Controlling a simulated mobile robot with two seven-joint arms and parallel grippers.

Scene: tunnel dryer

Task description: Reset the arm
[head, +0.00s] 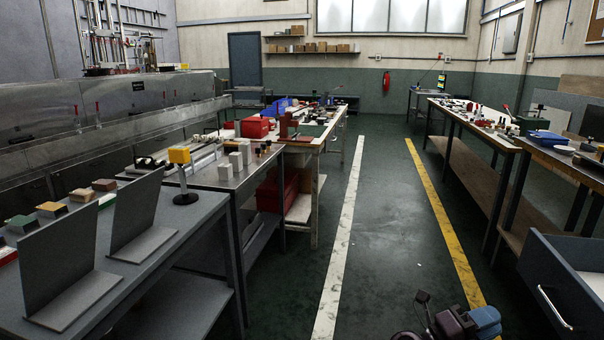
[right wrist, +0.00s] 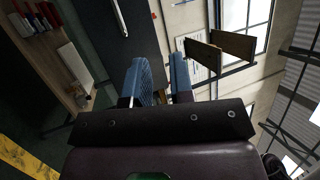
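My right gripper (head: 485,321) shows at the bottom right edge of the head view, low over the aisle floor, with blue fingers on a dark purple body. In the right wrist view, its two blue fingers (right wrist: 161,78) stand apart with an empty gap between them. My left gripper is not in the head view.
A grey drawer (head: 565,275) with a pale handle is close to the right of my right gripper. Benches with parts (head: 470,118) line the right. A grey table (head: 150,248) with angled plates stands on the left. The aisle floor (head: 385,230) between is clear.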

